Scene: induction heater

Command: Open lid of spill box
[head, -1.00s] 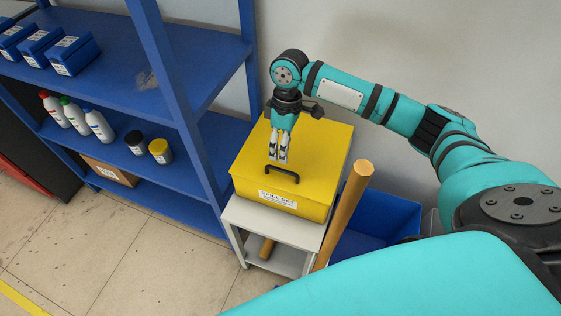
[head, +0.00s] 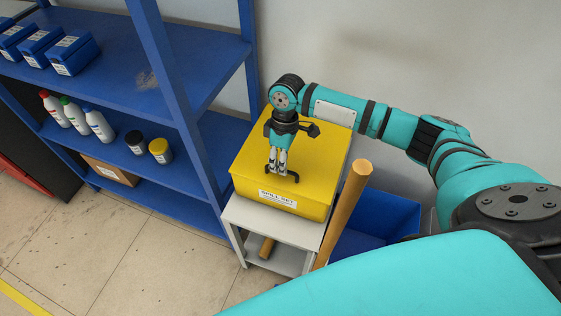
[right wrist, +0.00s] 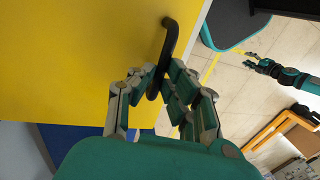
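The spill box (head: 262,187) is a yellow box with a "SPILL SET" label, on a small light stand. Its lid (head: 315,150) is flat and shut, with a black handle (head: 294,178) near the front edge. The lid (right wrist: 75,60) and handle (right wrist: 170,38) fill the left of the right wrist view. My right gripper (head: 277,172) points down at the handle. In the right wrist view its fingers (right wrist: 162,72) stand on either side of the bar, slightly apart; firm contact is not clear. My left gripper (right wrist: 254,61) is small and far off in that view.
A blue shelf (head: 195,75) with bottles and blue boxes stands close on the left. A wooden post (head: 345,212) and a blue bin (head: 380,220) are right of the stand (head: 232,215). The wall is behind. Floor at front left is clear.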

